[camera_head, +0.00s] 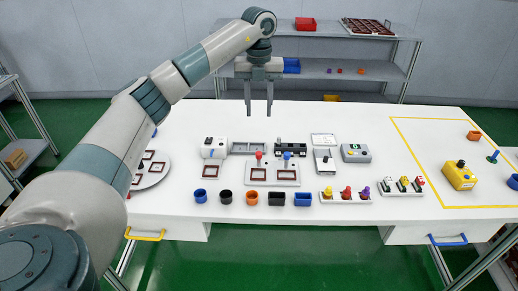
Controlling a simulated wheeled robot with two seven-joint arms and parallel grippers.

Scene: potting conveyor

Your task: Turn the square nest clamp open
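My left gripper (259,111) hangs over the back part of the white table, fingers pointing down and apart, with nothing between them. A light grey fixture plate (272,183) stands near the table's middle, in front of and below the gripper. It holds two dark-red-rimmed square nests, a left nest (259,174) and a right nest (287,174). A red knob (258,155) stands behind the left nest and a blue knob (287,155) behind the right one. The clamp's exact position is too small to tell. My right gripper is not in view.
Blue, black and orange cups (226,197) line the front edge. A white machine (214,147) stands left of the fixture, a grey box (356,153) right. Racks of coloured knobs (346,196) lie front right. A round plate (150,178) is left. The back of the table is clear.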

